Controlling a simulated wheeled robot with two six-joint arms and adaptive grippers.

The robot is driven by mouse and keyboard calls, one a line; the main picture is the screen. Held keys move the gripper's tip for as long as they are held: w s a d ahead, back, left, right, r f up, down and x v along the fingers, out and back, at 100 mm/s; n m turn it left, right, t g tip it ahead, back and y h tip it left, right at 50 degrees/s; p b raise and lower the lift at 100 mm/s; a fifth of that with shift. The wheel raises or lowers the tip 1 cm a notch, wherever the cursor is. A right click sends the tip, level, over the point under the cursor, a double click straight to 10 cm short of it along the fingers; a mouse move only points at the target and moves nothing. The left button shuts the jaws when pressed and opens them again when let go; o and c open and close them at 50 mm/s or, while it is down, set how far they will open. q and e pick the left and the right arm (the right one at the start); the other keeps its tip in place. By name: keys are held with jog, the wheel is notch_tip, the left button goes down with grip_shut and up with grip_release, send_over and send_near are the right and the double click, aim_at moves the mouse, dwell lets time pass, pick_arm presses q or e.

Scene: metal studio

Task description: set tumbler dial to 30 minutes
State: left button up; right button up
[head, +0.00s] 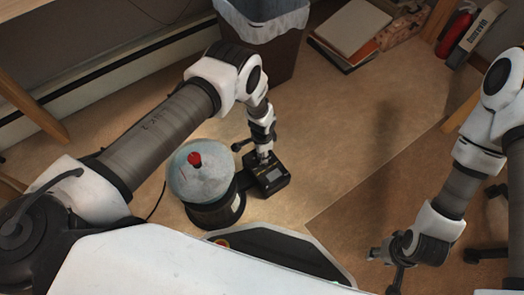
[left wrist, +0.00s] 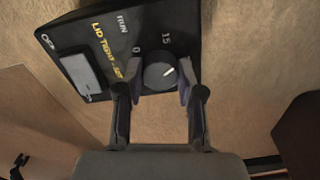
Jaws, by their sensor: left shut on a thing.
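The tumbler (head: 205,178) stands on the floor, with a pale translucent dome and a red knob on top. Its black control box (head: 273,184) sits at its right side and also shows in the left wrist view (left wrist: 92,42). The round dark dial (left wrist: 158,76) has a white pointer aimed up and right, past the 15 mark, toward the right finger. No number shows where it points. The marks 0 and 15 are readable. My left gripper (head: 263,156) is shut on the dial, one finger on each side. My right gripper (head: 384,268) is open and empty, away at the right.
A bin with a white liner (head: 262,30) stands behind the tumbler. A cable runs left of the tumbler. The floor (head: 350,130) right of the control box is clear.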

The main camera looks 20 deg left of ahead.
pick_arm(q)
jog(key=m+p, duration=0.1)
jog(key=m, duration=0.5)
dwell(0.5)
jog(key=o, duration=1.1)
jog(key=shift+o, duration=0.2)
notch_tip(320, 180, up, 12)
